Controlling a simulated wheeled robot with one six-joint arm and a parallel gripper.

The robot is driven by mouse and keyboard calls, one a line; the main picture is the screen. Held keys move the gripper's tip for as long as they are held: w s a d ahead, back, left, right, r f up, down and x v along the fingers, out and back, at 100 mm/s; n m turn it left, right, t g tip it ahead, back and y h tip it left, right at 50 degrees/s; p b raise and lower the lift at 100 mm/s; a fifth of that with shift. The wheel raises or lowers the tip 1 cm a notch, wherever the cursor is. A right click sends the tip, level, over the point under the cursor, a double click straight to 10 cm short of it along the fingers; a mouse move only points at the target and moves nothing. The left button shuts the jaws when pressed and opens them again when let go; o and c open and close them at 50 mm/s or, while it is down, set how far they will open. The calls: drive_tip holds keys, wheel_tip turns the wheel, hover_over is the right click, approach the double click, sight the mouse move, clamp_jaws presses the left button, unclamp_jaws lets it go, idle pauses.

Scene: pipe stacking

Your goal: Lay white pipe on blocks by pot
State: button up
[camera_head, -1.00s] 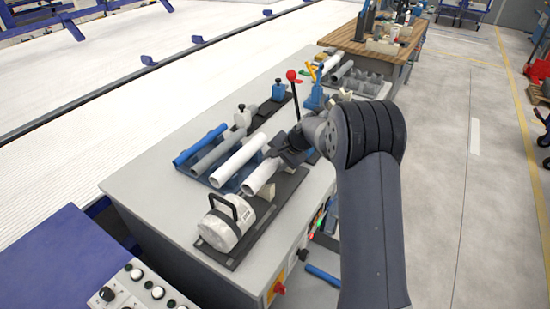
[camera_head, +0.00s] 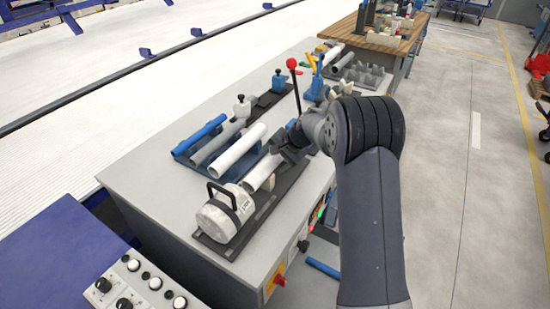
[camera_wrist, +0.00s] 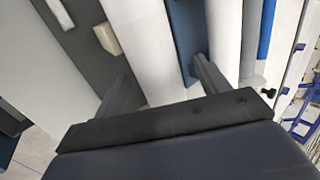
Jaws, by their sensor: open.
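A white pipe (camera_head: 261,173) lies on the dark mat beside the pot, partly hidden by my wrist in the head view. The pot (camera_head: 225,213) is a pale cylinder with a black handle, on the near end of the mat. My gripper (camera_wrist: 162,85) is open, its fingers on either side of this white pipe (camera_wrist: 147,45) in the wrist view. A small cream block (camera_wrist: 107,38) shows beside the pipe. Whether the pipe touches the blocks beneath is hidden.
A blue rack (camera_head: 190,160) left of the pipe holds another white pipe (camera_head: 238,151), a grey pipe (camera_head: 214,143) and a blue pipe (camera_head: 201,133). A red-knobbed lever (camera_head: 292,64) stands behind my gripper. The bench's near-left surface (camera_head: 145,180) is clear.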

sight(275, 157)
drive_tip(key=b+v, duration=0.1)
drive_tip(key=v, duration=0.9)
drive_tip(key=shift+d+r, duration=0.25)
drive_tip(key=shift+r, duration=0.05)
drive_tip(key=shift+s, duration=0.15)
drive_tip(key=p+x, duration=0.1)
drive_tip(key=x, duration=1)
wheel_tip(275, 157, up, 4)
drive_tip(key=p, duration=0.2)
drive_tip(key=shift+f+p, duration=0.25)
drive_tip(key=shift+p, duration=0.05)
drive_tip(key=shift+r+p, duration=0.35)
drive_tip(key=shift+r, duration=0.25)
drive_tip(key=shift+f, duration=0.15)
